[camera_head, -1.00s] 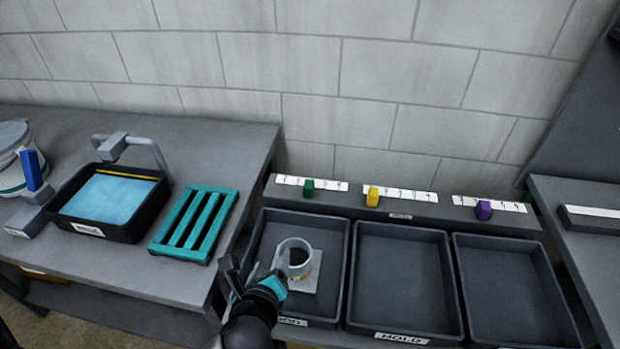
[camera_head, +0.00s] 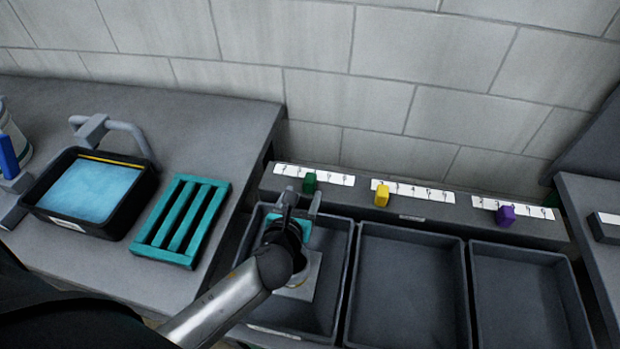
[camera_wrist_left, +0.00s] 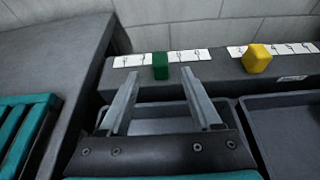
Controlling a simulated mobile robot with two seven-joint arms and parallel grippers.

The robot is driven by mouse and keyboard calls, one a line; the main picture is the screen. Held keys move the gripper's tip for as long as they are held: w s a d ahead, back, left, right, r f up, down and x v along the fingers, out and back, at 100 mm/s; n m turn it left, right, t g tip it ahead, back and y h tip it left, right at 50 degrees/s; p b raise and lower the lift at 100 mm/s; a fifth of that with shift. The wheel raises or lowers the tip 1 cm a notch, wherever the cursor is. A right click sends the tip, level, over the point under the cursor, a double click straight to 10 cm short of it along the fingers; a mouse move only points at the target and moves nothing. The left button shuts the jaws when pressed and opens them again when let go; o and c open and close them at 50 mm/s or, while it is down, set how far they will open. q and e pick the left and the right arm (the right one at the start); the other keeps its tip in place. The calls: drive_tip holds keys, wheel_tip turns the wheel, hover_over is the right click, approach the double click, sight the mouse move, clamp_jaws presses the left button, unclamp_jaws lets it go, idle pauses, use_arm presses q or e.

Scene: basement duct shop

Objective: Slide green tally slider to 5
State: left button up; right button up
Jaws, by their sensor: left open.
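The strip's digits are too small to read surely. In the left wrist view the green slider (camera_wrist_left: 160,66) shows ahead, between the two finger tips in the picture. My left gripper (camera_head: 303,196) is open and empty, over the back of the left tray, just in front of the slider and apart from it. Its fingers (camera_wrist_left: 161,78) also show in the wrist view. My right gripper is not in view.
A yellow slider (camera_head: 382,196) and a purple slider (camera_head: 506,215) sit on the same ledge to the right. The left tray (camera_head: 345,262) holds a pale square piece, partly hidden by my arm. A teal rack (camera_head: 181,221) and a black basin (camera_head: 132,219) stand on the left bench.

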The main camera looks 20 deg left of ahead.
sight(309, 180)
use_arm(q)
drive_tip(key=b+x, duration=0.2)
drive_tip(key=x, duration=0.7)
drive_tip(key=shift+f, duration=0.1)
clamp_jaws()
idle(1.2)
